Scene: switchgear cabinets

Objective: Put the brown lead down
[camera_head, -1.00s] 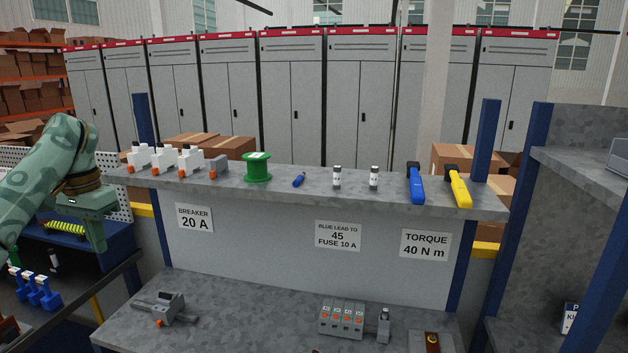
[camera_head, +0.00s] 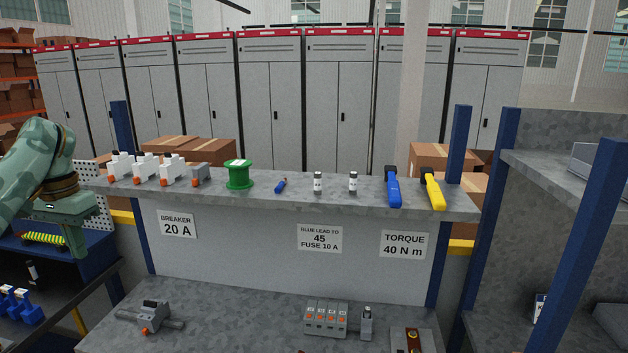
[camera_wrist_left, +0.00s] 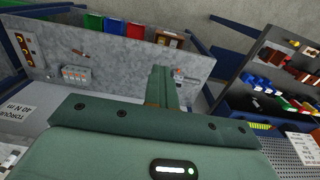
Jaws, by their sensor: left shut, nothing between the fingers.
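My left gripper (camera_head: 78,252) hangs at the left of the head view, fingers pointing down, beside the left end of the grey shelf (camera_head: 345,200). It is shut and nothing shows between its fingers. In the left wrist view its closed fingers (camera_wrist_left: 158,88) point out over the lower bench. A small blue item with an orange-brown end (camera_head: 281,184) lies on the shelf, apart from the gripper. My right gripper is not in view.
The shelf holds white breakers (camera_head: 146,170), a green spool (camera_head: 239,175), two fuses (camera_head: 318,183), and blue (camera_head: 392,188) and yellow (camera_head: 432,190) tools. The lower bench (camera_head: 240,315) has a grey device (camera_head: 150,315), a terminal block (camera_head: 326,318) and clear room between them. Blue posts (camera_head: 458,150) flank the shelf.

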